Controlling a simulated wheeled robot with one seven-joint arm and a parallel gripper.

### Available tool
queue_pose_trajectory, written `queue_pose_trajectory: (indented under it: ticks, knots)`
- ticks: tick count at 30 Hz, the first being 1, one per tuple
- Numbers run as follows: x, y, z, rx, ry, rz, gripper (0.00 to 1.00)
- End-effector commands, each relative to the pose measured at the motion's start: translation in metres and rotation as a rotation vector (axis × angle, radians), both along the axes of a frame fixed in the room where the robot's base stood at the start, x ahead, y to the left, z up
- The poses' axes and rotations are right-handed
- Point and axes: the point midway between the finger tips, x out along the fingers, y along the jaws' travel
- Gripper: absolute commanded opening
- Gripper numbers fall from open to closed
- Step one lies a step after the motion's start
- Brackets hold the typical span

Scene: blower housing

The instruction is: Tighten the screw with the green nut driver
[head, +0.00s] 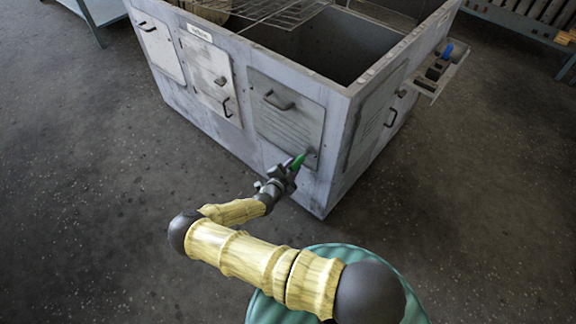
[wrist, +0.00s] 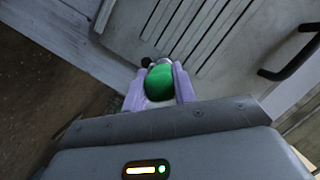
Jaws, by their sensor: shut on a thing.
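The green nut driver (head: 298,160) is held by my gripper (head: 290,166) and points at the lower right corner of a louvered panel (head: 287,112) on the grey housing. In the wrist view the driver's green handle (wrist: 160,84) sits between the two pale purple fingers of my gripper (wrist: 160,88), which are shut on it. A small dark round part (wrist: 146,62) shows just beyond the handle, by the panel's edge. I cannot tell if it is the screw or the driver's tip. The contact between driver and screw is hidden.
The grey housing (head: 335,170) has an open top with a wire rack (head: 275,12). Panel handles stick out, including one on the louvered panel (head: 278,101). A side shelf (head: 440,72) holds a blue-and-black item. The floor (head: 80,190) around is clear.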

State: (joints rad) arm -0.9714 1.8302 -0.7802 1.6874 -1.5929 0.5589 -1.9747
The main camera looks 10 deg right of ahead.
Motion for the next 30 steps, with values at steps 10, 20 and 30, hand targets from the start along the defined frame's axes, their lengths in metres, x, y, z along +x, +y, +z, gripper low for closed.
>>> queue_pose_trajectory:
  ticks: [10, 20, 30]
  knots:
    - [-0.0236, -0.0009, -0.0194, -0.023, 0.039, -0.001, 0.0]
    - [-0.0252, 0.0014, -0.0192, -0.022, 0.038, -0.001, 0.0]
    - [-0.0223, 0.0022, -0.0181, 0.027, 0.031, -0.037, 0.0]
